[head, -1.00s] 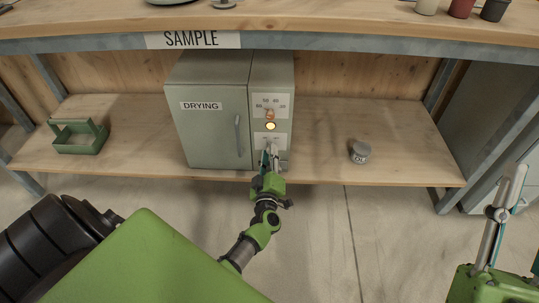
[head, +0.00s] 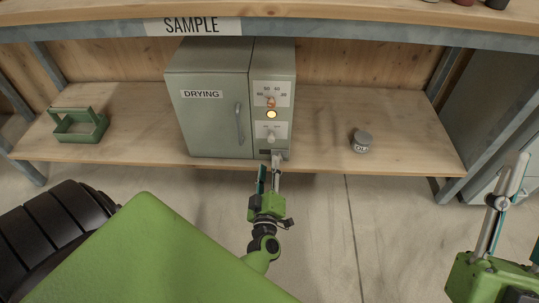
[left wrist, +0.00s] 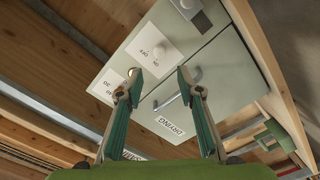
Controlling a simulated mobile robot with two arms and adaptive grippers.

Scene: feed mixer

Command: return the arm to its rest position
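My left gripper (head: 269,165) is in front of the lower right of the green-grey drying oven (head: 212,128), near the shelf's front edge in the head view. Its two fingers stand apart with nothing between them. In the left wrist view the open left gripper (left wrist: 159,73) faces the drying oven (left wrist: 225,75), which appears tilted with its door shut. The gripper looks clear of the white knob (left wrist: 166,50). My right gripper (head: 522,200) is at the right edge, partly cut off; its visible finger parts stand apart and hold nothing.
The oven's yellow lamp (head: 271,114) is lit. A green carrier (head: 79,125) stands left on the wooden shelf (head: 320,115), and a small grey jar (head: 361,141) stands right. A workbench edge (head: 330,32) runs above. Bare floor (head: 320,220) lies in front.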

